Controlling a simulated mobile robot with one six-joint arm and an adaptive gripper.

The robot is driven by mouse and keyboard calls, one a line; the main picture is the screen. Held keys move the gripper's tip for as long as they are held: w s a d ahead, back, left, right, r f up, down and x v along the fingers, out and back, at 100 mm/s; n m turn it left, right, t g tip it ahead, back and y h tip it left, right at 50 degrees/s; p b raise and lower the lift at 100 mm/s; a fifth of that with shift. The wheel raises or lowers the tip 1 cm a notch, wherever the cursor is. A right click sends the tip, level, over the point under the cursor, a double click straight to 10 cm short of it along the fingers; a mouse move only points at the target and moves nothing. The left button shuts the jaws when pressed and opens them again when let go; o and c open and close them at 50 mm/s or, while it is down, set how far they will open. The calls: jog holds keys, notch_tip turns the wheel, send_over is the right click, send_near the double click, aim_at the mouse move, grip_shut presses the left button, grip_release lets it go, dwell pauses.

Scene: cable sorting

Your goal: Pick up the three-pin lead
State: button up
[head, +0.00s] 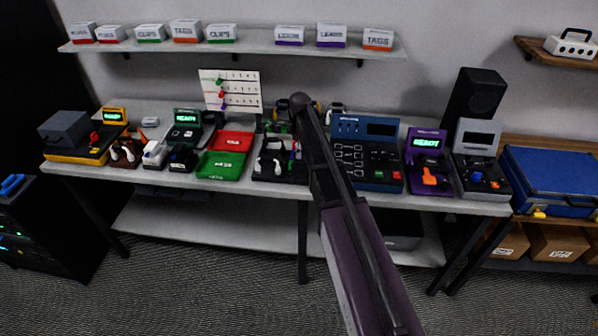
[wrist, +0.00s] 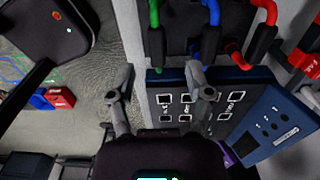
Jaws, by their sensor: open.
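In the wrist view my gripper (wrist: 159,78) is open, its two fingers spread with nothing between them. Beyond the fingertips, at the top, thick green (wrist: 155,35), blue (wrist: 212,12), red (wrist: 262,35) and black leads hang or lie in a dark holder. I cannot tell which of them is the three-pin lead, as no plug pins show clearly. In the head view the dark tray with leads (head: 268,172) sits mid-table, just left of my arm. My arm hides part of that area, and my gripper cannot be made out there.
A blue panel with several sockets (head: 366,150) stands right of the leads; it also shows in the wrist view (wrist: 262,118). Green (head: 220,166) and red (head: 232,141) trays lie to the left. Several devices crowd the grey table. A shelf with labelled boxes (head: 290,36) hangs above.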

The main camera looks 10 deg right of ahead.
aim_at(300, 161)
jog(key=shift+f, duration=0.15)
jog(key=f+b, duration=0.5)
jog(key=shift+s+d, duration=0.1)
jog(key=shift+s, duration=0.1)
dwell(0.3)
dwell(0.5)
jog(key=shift+r, duration=0.1)
grip_shut()
